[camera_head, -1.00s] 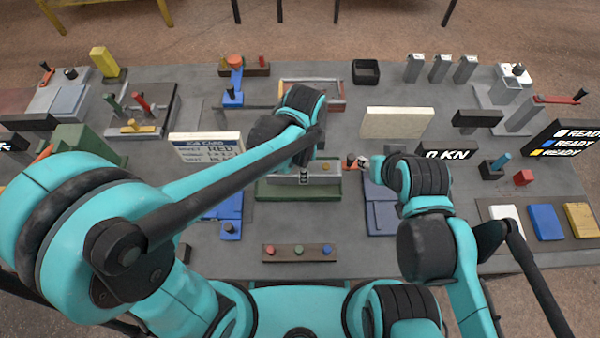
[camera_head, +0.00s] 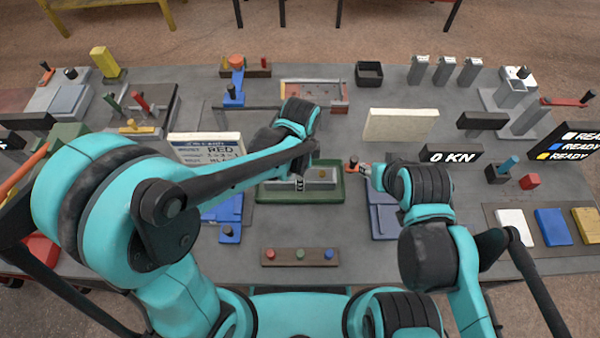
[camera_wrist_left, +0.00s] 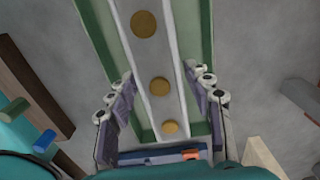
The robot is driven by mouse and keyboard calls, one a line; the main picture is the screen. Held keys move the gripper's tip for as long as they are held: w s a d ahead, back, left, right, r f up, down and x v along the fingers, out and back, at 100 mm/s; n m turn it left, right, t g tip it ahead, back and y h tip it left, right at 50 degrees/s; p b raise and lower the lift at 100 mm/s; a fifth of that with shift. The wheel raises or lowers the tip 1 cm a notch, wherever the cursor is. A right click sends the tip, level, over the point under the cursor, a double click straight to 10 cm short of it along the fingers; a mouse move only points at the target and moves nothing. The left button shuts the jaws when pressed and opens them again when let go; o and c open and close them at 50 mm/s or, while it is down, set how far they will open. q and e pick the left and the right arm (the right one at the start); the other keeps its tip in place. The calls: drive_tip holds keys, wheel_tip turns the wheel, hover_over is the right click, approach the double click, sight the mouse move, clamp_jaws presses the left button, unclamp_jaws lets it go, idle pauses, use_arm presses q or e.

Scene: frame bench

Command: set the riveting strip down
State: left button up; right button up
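The grey riveting strip (camera_head: 322,183) with brass rivets lies in the long green tray (camera_head: 300,196) at mid-table. In the left wrist view the strip (camera_wrist_left: 147,55) runs lengthwise between green walls, three round brass heads showing. My left gripper (camera_wrist_left: 158,72) has its fingers spread, one on each side of the strip, with slim gaps beside it. In the head view my left arm hides part of the tray's left end. My right gripper (camera_head: 364,169) is right of the tray, beside a small orange-topped dark piece (camera_head: 353,166); whether its fingers hold this is too small to tell.
A job card (camera_head: 208,147) stands behind the tray's left, a cream panel (camera_head: 400,126) behind its right. Blue fixtures (camera_head: 229,212) flank the tray. A button bar (camera_head: 300,257) lies in front, with bare grey table between.

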use_arm(q)
drive_tip(key=shift+r, duration=0.15)
drive_tip(key=shift+r+p, duration=0.25)
drive_tip(key=shift+p, duration=0.05)
wheel_tip(320, 180, up, 12)
drive_tip(key=p, duration=0.4)
drive_tip(key=s+a+r+n+t, duration=0.1)
drive_tip(key=s+a+n+t, duration=0.1)
drive_tip(key=a+n, duration=0.7)
drive_tip(key=s+a+r+n+t, duration=0.2)
drive_tip(key=a+n+t, duration=0.3)
drive_tip(key=a+n, duration=0.3)
drive_tip(key=shift+s+a+r+n, duration=0.25)
drive_tip(key=shift+s+a+n, duration=0.15)
drive_tip(key=shift+s+n, duration=0.15)
